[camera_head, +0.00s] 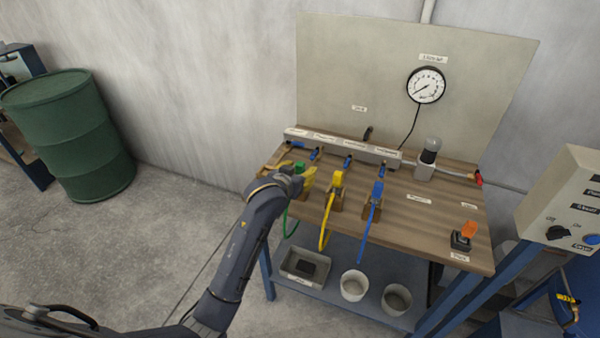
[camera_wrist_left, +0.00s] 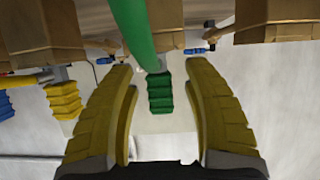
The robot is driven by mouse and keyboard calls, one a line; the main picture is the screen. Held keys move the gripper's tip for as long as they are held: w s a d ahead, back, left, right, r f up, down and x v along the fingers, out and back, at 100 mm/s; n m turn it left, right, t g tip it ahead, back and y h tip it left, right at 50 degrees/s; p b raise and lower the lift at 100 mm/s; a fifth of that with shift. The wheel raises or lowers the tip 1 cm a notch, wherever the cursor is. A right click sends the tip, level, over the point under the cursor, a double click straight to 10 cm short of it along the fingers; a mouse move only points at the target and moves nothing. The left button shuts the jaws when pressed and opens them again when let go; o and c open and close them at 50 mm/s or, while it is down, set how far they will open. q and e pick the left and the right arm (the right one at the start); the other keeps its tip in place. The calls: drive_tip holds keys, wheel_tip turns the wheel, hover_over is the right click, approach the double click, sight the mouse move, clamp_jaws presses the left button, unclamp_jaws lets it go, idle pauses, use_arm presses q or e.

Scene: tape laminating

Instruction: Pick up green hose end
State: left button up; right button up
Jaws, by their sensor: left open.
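The green hose end (camera_wrist_left: 159,92) is a ribbed green piece with the green hose (camera_wrist_left: 132,30) attached. In the left wrist view it sits between the two yellow fingers of my left gripper (camera_wrist_left: 157,74), with a visible gap on each side. In the head view my left gripper (camera_head: 308,178) is at the left part of the workbench, at the green hose end (camera_head: 299,167), which it partly hides. The green hose (camera_head: 287,222) hangs over the bench's front edge. My left gripper is open and holds nothing. My right gripper is not in view.
A yellow hose end (camera_head: 337,180) and a blue hose end (camera_head: 377,191) stand in holders to the right on the wooden workbench (camera_head: 420,225). A manifold (camera_head: 345,147) runs behind them.

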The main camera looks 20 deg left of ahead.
use_arm(q)
clamp_jaws()
drive_tip(key=shift+r, duration=0.1)
idle(0.4)
